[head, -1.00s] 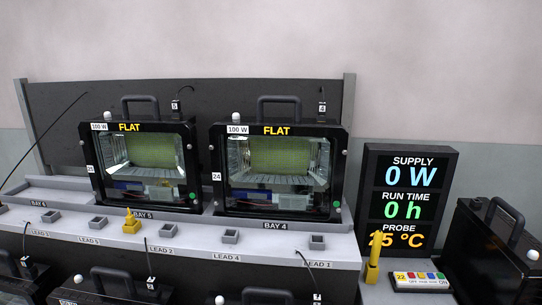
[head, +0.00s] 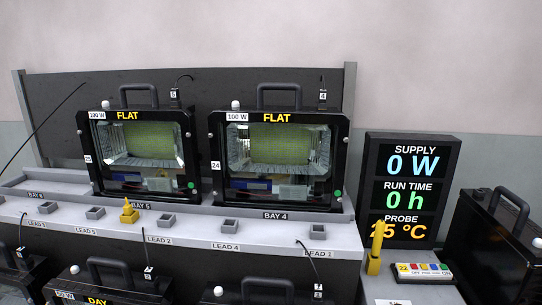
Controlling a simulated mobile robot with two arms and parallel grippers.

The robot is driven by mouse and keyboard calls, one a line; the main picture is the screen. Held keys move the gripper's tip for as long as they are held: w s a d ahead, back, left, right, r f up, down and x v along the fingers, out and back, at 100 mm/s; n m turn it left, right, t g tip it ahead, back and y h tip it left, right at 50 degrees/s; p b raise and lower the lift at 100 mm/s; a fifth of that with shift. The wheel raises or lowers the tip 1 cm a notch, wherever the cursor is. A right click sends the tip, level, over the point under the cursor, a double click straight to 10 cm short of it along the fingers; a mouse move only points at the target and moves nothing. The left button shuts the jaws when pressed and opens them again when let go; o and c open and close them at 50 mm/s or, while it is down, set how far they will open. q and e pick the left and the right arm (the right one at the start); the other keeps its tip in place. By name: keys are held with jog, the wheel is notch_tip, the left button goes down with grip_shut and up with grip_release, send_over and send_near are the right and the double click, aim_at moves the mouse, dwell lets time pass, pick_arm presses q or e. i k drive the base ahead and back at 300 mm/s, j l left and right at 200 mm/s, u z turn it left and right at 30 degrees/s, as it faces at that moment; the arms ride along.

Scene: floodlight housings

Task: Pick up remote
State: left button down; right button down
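The remote (head: 423,273) is a small, flat, light-coloured box with a yellow "22" label and several coloured buttons on top. It lies on the grey surface at the lower right of the head view, in front of the supply display. Neither of my grippers shows in this view.
A display panel (head: 410,190) stands behind the remote, and a yellow probe (head: 376,248) stands upright to its left. A black floodlight housing (head: 490,250) is close on its right.

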aim_at(404, 270)
jog(key=j+u, duration=0.4)
jog(key=i+j+u, duration=0.15)
jog(key=j+u, duration=0.25)
